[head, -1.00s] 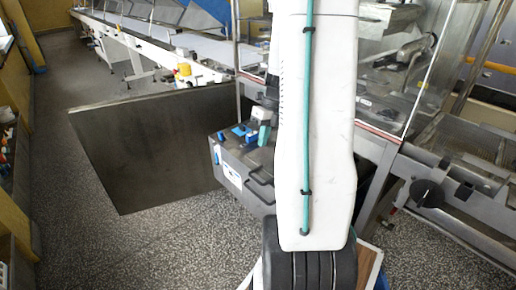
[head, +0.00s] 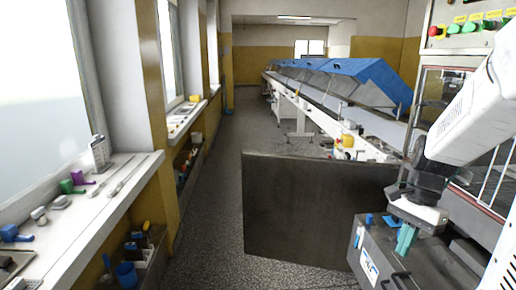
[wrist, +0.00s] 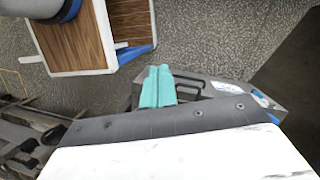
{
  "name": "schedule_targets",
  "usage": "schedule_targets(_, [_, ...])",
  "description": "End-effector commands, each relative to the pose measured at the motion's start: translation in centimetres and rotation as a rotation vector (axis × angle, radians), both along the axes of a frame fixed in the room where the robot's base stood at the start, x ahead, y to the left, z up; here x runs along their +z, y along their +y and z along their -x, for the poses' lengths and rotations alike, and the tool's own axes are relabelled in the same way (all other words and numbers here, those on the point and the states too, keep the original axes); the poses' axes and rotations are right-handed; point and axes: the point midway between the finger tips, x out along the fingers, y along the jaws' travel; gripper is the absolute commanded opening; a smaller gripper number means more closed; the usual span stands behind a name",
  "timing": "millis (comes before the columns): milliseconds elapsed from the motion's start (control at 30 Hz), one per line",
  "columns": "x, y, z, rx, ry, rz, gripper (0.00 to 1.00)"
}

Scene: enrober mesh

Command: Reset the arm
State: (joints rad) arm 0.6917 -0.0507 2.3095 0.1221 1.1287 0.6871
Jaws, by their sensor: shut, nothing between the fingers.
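My gripper (head: 405,240) hangs at the lower right of the head view, below my white arm link and dark wrist. Its teal fingers are together and nothing shows between them. In the wrist view the teal fingers (wrist: 157,88) point away from the camera, side by side, in front of a grey box. That grey box (head: 378,262) has a blue-and-white label and stands close by the gripper in the head view. I cannot tell whether the fingers touch it. My arm comes in from the right edge, and its base is out of the head view.
A dark upright panel (head: 310,205) stands left of the grey box. A long conveyor (head: 345,120) with blue covers runs back behind it. A window sill (head: 85,205) with small tools lines the left. The aisle floor (head: 215,185) is clear.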

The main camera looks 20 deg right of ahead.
Motion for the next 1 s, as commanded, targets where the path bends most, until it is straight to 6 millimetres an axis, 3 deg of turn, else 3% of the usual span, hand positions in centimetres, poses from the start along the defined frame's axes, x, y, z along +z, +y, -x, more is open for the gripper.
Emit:
schedule_targets(33, [1.4,2.4,0.5,0.184,-0.039,0.012,0.0])
schedule_targets(100, [2.7,5.2,1.3,0.426,-0.082,0.023,0.0])
schedule_targets(300, [5.6,12.0,4.7,1.01,-0.183,0.069,0.0])
schedule_targets(400, [6.5,14.6,6.3,1.209,-0.229,0.108,0.0])
schedule_targets(700, [8.6,18.9,8.4,1.421,-0.356,0.201,0.0])
schedule_targets(1000, [8.7,19.2,8.3,1.432,-0.359,0.199,0.0])
